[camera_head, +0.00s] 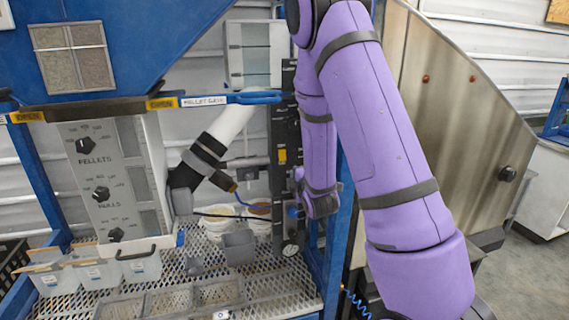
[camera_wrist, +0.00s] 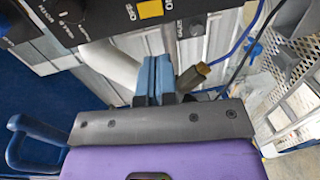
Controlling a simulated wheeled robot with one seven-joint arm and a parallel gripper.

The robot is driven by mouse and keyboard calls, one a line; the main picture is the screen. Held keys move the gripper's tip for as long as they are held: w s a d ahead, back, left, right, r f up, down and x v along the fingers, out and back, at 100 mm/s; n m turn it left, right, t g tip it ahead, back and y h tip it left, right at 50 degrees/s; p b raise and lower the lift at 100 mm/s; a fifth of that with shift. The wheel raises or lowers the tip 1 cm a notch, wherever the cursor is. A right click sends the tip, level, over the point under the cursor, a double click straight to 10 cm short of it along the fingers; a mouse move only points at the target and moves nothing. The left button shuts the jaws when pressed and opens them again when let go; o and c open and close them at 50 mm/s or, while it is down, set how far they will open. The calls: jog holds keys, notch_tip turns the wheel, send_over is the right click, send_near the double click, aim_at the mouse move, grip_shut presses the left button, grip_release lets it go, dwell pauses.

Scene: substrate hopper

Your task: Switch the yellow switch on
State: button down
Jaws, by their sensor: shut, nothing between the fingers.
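The yellow switch (camera_head: 282,156) is a small block on a black upright panel (camera_head: 284,125), left of my purple arm in the head view. The switch's on or off position is too small to tell. My gripper (camera_wrist: 155,72) is shut and empty, its blue-grey fingers pointing toward that panel, below the block in the picture and apparently apart from it. In the head view my fingers cannot be made out.
A light panel with black knobs (camera_head: 101,193) stands left. A blue handle bar (camera_head: 255,97) crosses above. A white pipe with a black clamp (camera_head: 205,155) lies close left of the switch panel. Below are a perforated tray (camera_head: 270,290) and bins (camera_head: 140,265).

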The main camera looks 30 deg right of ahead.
aim_at(283, 160)
jog(key=x, duration=1.3)
jog(key=shift+w+d, duration=0.1)
jog(key=shift+w, duration=0.25)
jog(key=shift+w+f, duration=0.15)
jog(key=shift+w, duration=0.05)
